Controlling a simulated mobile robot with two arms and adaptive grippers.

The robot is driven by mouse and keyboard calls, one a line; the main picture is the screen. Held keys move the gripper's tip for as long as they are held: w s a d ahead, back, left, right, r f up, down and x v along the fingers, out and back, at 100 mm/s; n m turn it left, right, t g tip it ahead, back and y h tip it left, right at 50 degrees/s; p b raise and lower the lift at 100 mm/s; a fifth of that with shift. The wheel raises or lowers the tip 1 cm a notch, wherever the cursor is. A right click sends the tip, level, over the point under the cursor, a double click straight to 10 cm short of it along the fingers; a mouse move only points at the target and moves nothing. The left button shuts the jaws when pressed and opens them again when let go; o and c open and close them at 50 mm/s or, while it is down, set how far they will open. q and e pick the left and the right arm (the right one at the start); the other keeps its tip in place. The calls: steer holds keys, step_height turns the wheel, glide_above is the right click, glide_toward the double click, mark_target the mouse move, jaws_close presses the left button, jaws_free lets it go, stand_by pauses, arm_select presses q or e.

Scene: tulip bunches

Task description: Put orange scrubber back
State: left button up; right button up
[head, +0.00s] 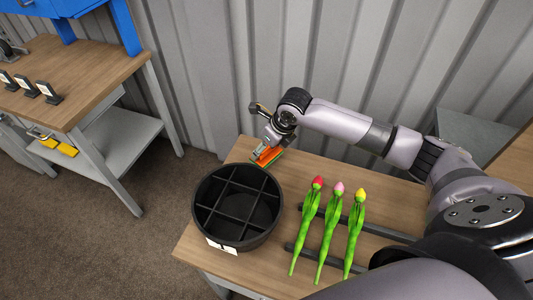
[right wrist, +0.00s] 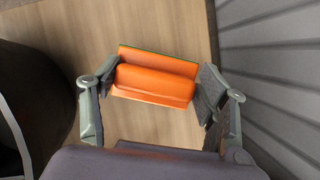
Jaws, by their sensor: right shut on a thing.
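The orange scrubber (head: 267,156), with a green edge, is at the far left corner of the wooden table, behind the black round bin. My right gripper (head: 268,146) is shut on it. In the right wrist view the scrubber (right wrist: 155,80) sits between the two fingers of the gripper (right wrist: 158,88), one finger at each end, with the wooden tabletop below. I cannot tell whether the scrubber touches the table. My left gripper is not in view.
The black divided bin (head: 207,227) stands close in front of the scrubber. Red, pink and yellow tulips (head: 329,232) lie right of it on the table (head: 188,246), across dark bars. The corrugated wall (head: 235,60) is close behind. A workbench (head: 75,75) stands at the left.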

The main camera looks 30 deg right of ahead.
mark_target(267, 154)
step_height(267, 154, down, 4)
steer(key=shift+r, duration=0.15)
steer(key=shift+c, duration=0.6)
steer(key=o, duration=1.6)
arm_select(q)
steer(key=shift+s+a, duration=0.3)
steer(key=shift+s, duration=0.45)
arm_select(e)
steer(key=shift+r, duration=0.15)
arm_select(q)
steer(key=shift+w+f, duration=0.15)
arm_select(e)
steer(key=v, duration=1.1)
steer(key=shift+s+r, duration=0.1)
steer(key=shift+r, duration=0.2)
